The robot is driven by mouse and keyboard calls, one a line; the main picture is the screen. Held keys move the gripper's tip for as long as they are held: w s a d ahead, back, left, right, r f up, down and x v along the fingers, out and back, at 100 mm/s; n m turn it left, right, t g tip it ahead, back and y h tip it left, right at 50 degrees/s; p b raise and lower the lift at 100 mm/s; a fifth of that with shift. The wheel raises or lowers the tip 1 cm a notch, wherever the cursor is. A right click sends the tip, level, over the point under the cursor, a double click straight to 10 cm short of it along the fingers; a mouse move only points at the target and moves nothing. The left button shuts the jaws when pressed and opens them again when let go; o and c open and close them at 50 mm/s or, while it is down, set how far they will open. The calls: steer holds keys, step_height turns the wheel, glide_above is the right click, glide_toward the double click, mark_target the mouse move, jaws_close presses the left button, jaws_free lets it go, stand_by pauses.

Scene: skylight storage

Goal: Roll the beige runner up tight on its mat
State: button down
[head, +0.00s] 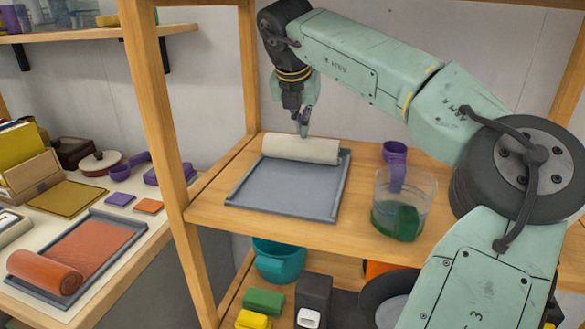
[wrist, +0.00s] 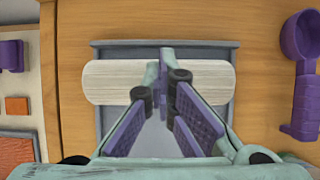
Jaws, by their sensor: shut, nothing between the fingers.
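The beige runner (head: 300,148) is a pale roll lying across the far end of its grey mat (head: 285,192), on the wooden shelf. The fingers hide the roll's middle.
A clear container (head: 404,202) with a green item inside and a purple scoop (head: 395,154) are right of the mat. Shelf posts (head: 160,100) stand around. An orange roll (head: 46,272) lies on another mat on the left table. Bare shelf shows left of the mat.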

steer(key=shift+w+r, duration=0.1)
steer(key=shift+w, duration=0.05)
steer(key=shift+r, duration=0.1)
steer(key=shift+s+a, duration=0.25)
steer(key=shift+s, duration=0.5)
steer(key=shift+s+r+b, duration=0.15)
steer(key=shift+s+b, duration=0.15)
steer(key=shift+f+b, duration=0.75)
steer(key=shift+f, duration=0.2)
steer(key=shift+w+d+p, duration=0.2)
steer(key=shift+w+p, duration=0.2)
steer(key=shift+w, duration=0.25)
steer(key=shift+w+d+p, duration=0.15)
steer(key=shift+w+p, duration=0.2)
steer(key=shift+w, duration=0.25)
stand_by(2.7)
steer(key=shift+w+r+p, duration=0.2)
steer(key=shift+r+p, duration=0.35)
steer(key=shift+r, duration=0.1)
